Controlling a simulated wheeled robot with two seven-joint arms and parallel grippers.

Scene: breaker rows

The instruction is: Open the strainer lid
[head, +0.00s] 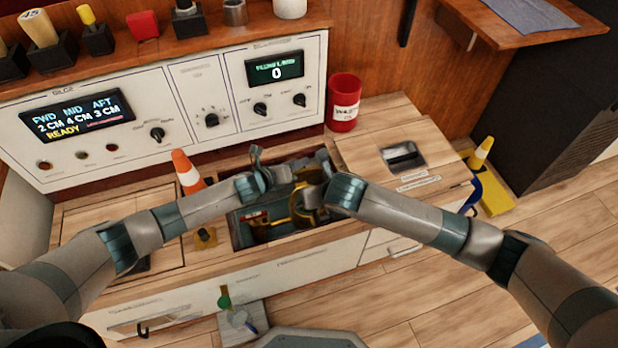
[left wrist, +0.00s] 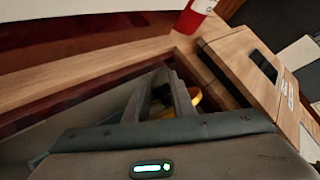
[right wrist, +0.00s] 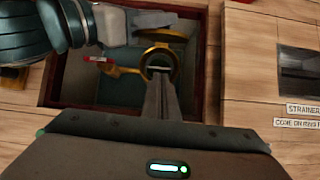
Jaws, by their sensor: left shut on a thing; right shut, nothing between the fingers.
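The strainer (right wrist: 158,66) sits in the square well in the bench top, with a brass ring around its mouth. In the head view its yellow body (head: 302,208) is partly hidden by my arms. The round brass strainer lid (right wrist: 165,36) appears raised and tilted above the mouth. My left gripper (head: 288,174) reaches over the well and is shut on the lid. In the left wrist view only a yellow edge shows beside its fingers (left wrist: 178,96). My right gripper (right wrist: 161,82) is shut and empty, its fingertips close to the strainer mouth.
An orange cone (head: 187,172) stands left of the well. A red cup (head: 344,103) stands behind it to the right. A wooden hatch panel (head: 375,150) with a dark recess is at the right. A red-handled part (right wrist: 97,59) lies inside the well. The control panel (head: 190,100) rises behind.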

